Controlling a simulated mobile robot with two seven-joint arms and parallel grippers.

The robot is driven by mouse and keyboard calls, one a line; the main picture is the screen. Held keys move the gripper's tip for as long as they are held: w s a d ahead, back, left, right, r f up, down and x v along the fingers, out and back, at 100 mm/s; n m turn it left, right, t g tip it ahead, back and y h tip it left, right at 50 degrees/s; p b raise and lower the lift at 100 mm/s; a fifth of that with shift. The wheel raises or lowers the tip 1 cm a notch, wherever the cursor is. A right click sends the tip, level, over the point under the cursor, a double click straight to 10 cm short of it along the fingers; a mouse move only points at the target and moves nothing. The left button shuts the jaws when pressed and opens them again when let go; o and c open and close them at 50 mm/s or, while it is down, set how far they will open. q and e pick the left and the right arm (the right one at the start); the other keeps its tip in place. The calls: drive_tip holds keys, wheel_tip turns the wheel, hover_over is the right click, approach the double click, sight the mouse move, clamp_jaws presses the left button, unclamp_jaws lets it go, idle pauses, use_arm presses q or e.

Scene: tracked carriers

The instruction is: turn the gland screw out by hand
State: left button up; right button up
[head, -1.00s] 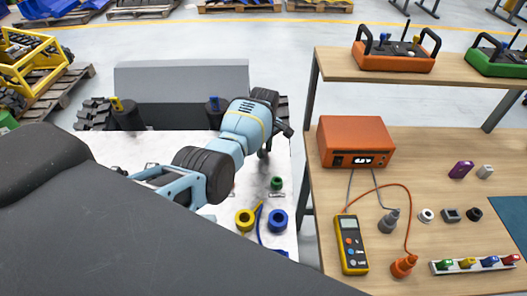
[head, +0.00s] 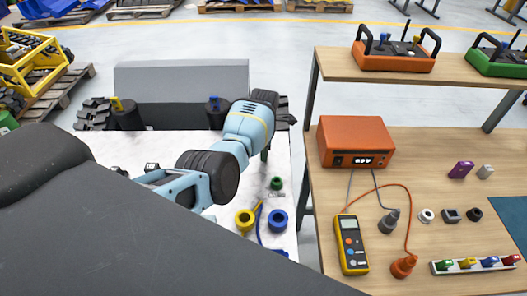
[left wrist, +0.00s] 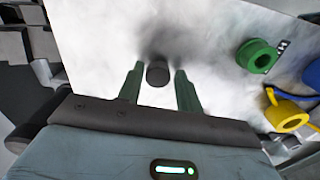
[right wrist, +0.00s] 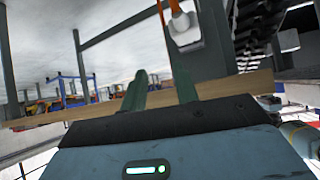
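In the left wrist view a dark round plug or screw head (left wrist: 158,73) stands between the two green fingers of my left gripper (left wrist: 160,82). A narrow gap shows on each side of it, so the fingers look open around it. I cannot tell for sure that it is the gland screw. In the head view my left gripper (head: 266,153) points down over the white panel (head: 285,185), its fingertips mostly hidden behind my wrist. My right gripper (right wrist: 158,90) shows only in the right wrist view, with its fingers apart and nothing between them.
Green (head: 277,183), yellow (head: 244,220) and blue (head: 278,220) rings sit on the panel near my left gripper. At the right, a wooden bench (head: 440,150) carries an orange box (head: 355,142), a yellow meter (head: 351,245) and several small parts.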

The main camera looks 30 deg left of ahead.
use_arm(q)
drive_tip(key=shift+o, duration=1)
drive_tip(key=shift+r, duration=0.1)
drive_tip(key=m, duration=0.6)
drive_tip(key=shift+a+m, duration=0.1)
drive_tip(key=shift+m, duration=0.3)
drive_tip(key=m, duration=0.8)
drive_tip(key=shift+m, duration=0.3)
drive_tip(key=m, duration=0.4)
drive_tip(key=shift+m, duration=0.3)
drive_tip(key=shift+m, duration=1.2)
drive_tip(key=m, duration=0.6)
drive_tip(key=shift+m, duration=0.4)
